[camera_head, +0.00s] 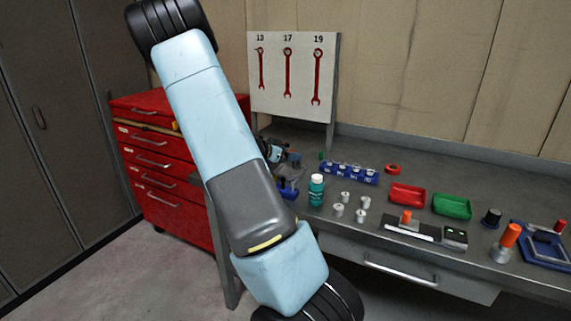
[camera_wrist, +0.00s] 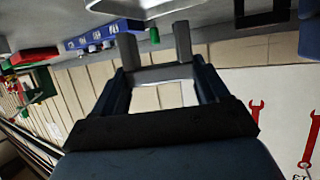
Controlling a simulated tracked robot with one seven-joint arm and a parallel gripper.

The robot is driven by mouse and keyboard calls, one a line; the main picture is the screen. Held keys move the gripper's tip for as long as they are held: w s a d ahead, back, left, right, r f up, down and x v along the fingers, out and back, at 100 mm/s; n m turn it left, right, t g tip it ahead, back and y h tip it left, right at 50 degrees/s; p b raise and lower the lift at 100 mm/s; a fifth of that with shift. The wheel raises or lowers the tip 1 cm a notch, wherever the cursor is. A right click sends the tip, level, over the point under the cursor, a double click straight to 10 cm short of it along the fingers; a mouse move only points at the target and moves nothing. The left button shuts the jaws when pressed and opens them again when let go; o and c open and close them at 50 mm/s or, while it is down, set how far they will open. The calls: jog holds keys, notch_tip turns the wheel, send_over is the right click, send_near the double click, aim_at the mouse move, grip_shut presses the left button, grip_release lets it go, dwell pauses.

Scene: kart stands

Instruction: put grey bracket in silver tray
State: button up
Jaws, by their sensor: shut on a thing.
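The grey bracket (camera_wrist: 158,75), a U shape with two upright prongs, is held between the fingers of my gripper (camera_wrist: 160,88) in the wrist view. The dark blue fingers are shut on it, one at each side. It is in the air, with the wall behind it. A shiny silver piece (camera_wrist: 145,8) shows at the top edge of the wrist view; I cannot tell whether it is the silver tray. In the head view, my arm crosses the middle and I cannot make out the bracket or a clear silver tray.
A wrench board (camera_head: 294,76) stands behind. A red drawer cabinet (camera_head: 160,175) is at left.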

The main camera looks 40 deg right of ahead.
jog(key=shift+w+d+f, duration=0.25)
jog(key=shift+d+f, duration=0.05)
jog(key=shift+f, duration=1.65)
jog(key=o, duration=1.7)
jog(key=shift+f, duration=0.1)
jog(key=shift+v, duration=3.8)
